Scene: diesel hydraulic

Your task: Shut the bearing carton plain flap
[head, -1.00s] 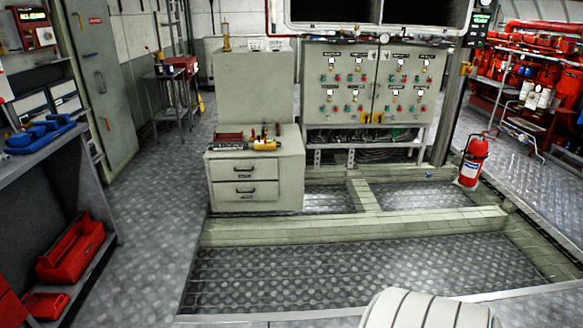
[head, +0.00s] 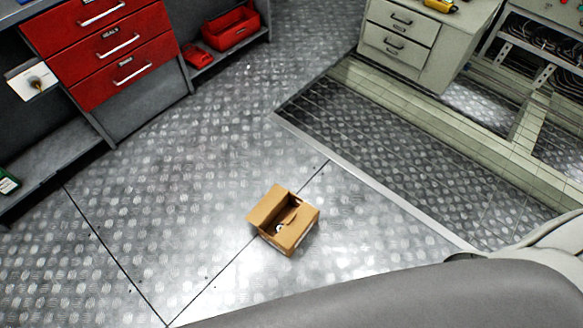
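A small brown cardboard carton (head: 291,234) stands on the metal floor near the middle of the head view. Its top is at least partly open. One flap (head: 267,206) stands out on its upper left side. Another flap or panel with a cut-out (head: 297,225) lies on the right side of the opening. A small pale thing shows inside; I cannot tell what it is. Which flap is the plain one I cannot tell. Neither of my grippers is in view.
A workbench with red drawers (head: 104,50) stands at the upper left, with a red tray (head: 231,27) on its lower shelf. A grey cabinet (head: 400,38) stands at the upper right beside a framed floor recess (head: 400,130). The tread-plate floor around the carton is clear.

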